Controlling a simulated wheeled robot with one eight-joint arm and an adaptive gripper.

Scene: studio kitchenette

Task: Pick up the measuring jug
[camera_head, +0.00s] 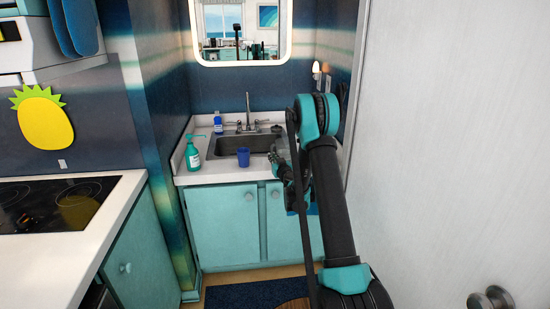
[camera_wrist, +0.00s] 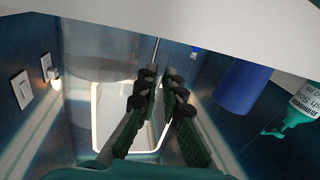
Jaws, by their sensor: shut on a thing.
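My gripper (camera_head: 285,168) is at the right front of the sink, partly hidden by my own arm in the head view. In the wrist view my gripper (camera_wrist: 162,88) has its two dark fingers close together, with a narrow gap between the pads. A pale, see-through grey shape (camera_wrist: 100,50) lies just beyond the fingertips; it looks like the clear measuring jug, but its outline is faint. My gripper is shut on it. In the head view I cannot make the jug out clearly beside the gripper.
A blue cup (camera_head: 243,157) stands on the counter's front edge, left of my gripper. The tap (camera_head: 248,112) is behind. A white wall or door (camera_head: 450,150) is close on the right.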

